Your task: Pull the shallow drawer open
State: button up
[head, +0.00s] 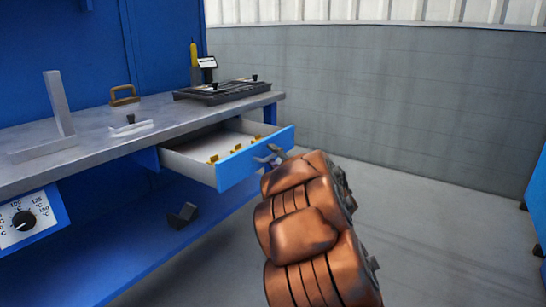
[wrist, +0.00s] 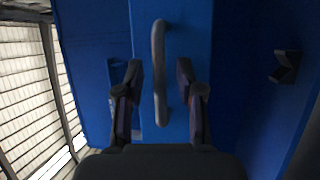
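The shallow drawer (head: 256,158) under the workbench stands pulled out, with its white inside and blue front showing. Several small yellow pieces lie in it. In the wrist view, the grey bar handle (wrist: 159,45) runs up and down the picture on the blue drawer front (wrist: 190,25). My gripper (wrist: 159,75) is open, with one dark finger on each side of the handle and a visible gap on both sides. In the head view, my gripper (head: 268,157) is at the drawer front's right part, and my arm hides some of the area below.
The grey workbench top (head: 85,145) carries a black fixture plate (head: 215,92), a brass-coloured handle piece (head: 124,95) and an upright metal bracket (head: 58,105). A dial panel (head: 28,220) is at the lower left. A dark block (head: 183,215) sits below the drawer.

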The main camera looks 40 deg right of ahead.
jog(key=s+a+f, duration=0.1)
jog(key=s+f, duration=0.1)
jog(key=s, duration=0.9)
jog(key=shift+s, duration=0.35)
jog(key=shift+a+f, duration=0.1)
dwell(0.6)
